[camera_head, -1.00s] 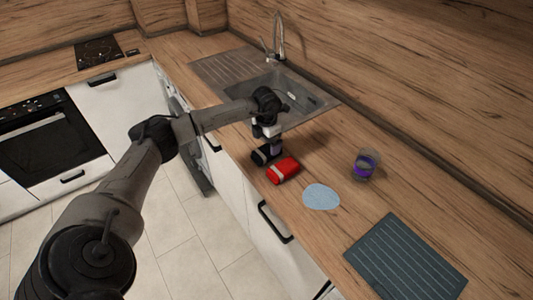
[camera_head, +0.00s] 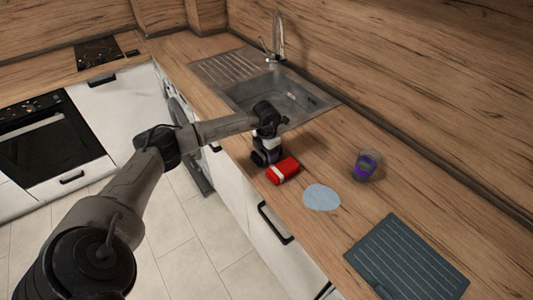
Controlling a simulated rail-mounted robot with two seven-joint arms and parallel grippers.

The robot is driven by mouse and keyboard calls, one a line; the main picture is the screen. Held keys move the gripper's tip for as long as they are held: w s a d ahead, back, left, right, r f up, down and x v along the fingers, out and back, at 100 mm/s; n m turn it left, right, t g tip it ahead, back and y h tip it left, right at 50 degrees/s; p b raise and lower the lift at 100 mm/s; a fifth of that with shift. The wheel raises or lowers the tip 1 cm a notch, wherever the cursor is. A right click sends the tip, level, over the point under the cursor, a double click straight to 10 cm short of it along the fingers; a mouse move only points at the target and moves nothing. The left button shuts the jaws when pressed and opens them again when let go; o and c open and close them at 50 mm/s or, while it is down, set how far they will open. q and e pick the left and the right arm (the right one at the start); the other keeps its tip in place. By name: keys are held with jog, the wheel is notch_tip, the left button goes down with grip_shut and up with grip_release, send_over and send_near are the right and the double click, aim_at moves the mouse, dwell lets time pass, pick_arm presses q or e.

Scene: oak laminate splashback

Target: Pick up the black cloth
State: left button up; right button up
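The black cloth (camera_head: 257,159) appears as a small dark roll on the wooden counter, just left of a red rolled cloth (camera_head: 283,170) with a pale band. My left gripper (camera_head: 268,157) points down right at the black cloth, over or around it, and hides much of it. The fingers are small and dark against the cloth, so I cannot tell whether they are open or shut on it. The black cloth appears to be at counter level. My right gripper is not in view.
A pale blue flat round piece (camera_head: 321,197) lies right of the red cloth. A glass with purple contents (camera_head: 366,165) stands toward the wall. A dark ribbed mat (camera_head: 407,262) lies at lower right. The sink (camera_head: 300,98) is behind my gripper.

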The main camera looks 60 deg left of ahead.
pick_arm(q)
jog(key=c, duration=0.5)
jog(key=shift+o, duration=0.2)
jog(key=shift+r, duration=0.5)
notch_tip(320, 180, up, 4)
jog(key=shift+f+p, duration=0.25)
jog(key=shift+p, duration=0.1)
jog(key=d+r, duration=0.3)
jog(key=d, duration=0.2)
jog(key=s+d+r+p, duration=0.1)
jog(key=d+r, duration=0.2)
jog(key=d, duration=0.3)
jog(key=shift+s+d+r, duration=0.25)
jog(key=shift+d, duration=0.05)
